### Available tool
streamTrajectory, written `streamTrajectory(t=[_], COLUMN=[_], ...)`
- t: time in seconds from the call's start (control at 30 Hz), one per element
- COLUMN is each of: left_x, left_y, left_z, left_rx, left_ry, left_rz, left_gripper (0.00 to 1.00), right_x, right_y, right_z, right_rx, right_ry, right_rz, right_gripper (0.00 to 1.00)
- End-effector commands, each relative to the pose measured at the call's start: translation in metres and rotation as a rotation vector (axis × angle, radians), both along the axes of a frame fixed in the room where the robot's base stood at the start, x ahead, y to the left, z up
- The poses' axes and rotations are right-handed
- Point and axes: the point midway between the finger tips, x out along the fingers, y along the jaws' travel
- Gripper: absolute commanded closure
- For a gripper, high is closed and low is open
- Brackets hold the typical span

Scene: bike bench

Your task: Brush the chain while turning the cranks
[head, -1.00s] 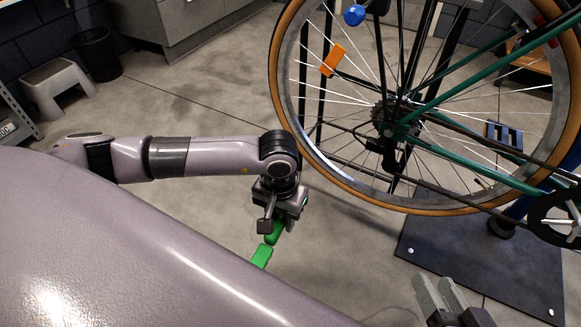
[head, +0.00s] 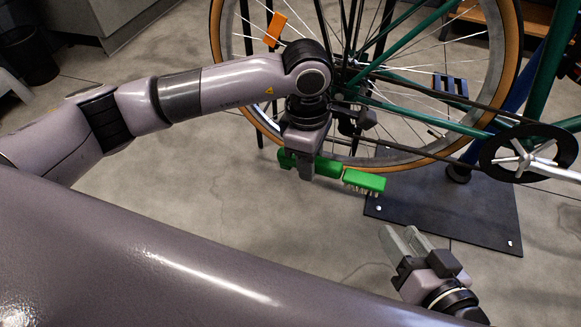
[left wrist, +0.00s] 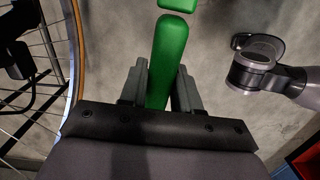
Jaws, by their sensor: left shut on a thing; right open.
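My left gripper (head: 312,165) is shut on the handle of a green brush (head: 365,181). The brush head points right with its pale bristles down, below and apart from the chain (head: 440,152). In the left wrist view the green handle (left wrist: 170,60) lies between the fingers. The chain runs from the rear hub, partly hidden by my left arm, to the black chainring. The silver crank (head: 555,170) points right from the chainring (head: 515,155). My right gripper (head: 403,243) is open and empty, low in the head view, left of and below the crank.
The bike's rear wheel, with a tan tyre (head: 507,60), stands behind my left gripper. A dark stand plate (head: 455,212) lies on the floor under the bike. A black bin (head: 30,55) is at the far left.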

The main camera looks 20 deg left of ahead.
Motion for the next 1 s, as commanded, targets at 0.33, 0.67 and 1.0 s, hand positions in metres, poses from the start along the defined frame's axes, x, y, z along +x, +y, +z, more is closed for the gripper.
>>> streamTrajectory(t=[0.33,0.67,1.0], left_x=[0.006,0.005,-0.002], left_y=[-0.039,-0.071,-0.102], left_z=[0.040,0.077,0.112], left_rx=[-0.029,-0.053,-0.073], left_ry=[-0.008,-0.025,-0.052], left_rz=[0.468,0.905,1.350], left_gripper=[0.99,0.99,0.99], right_x=[0.000,0.000,0.000], right_y=[0.000,0.000,0.000], right_z=[0.000,0.000,0.000], right_rx=[0.000,0.000,0.000], right_ry=[0.000,0.000,0.000], right_rz=[0.000,0.000,0.000], right_gripper=[0.57,0.57,0.57])
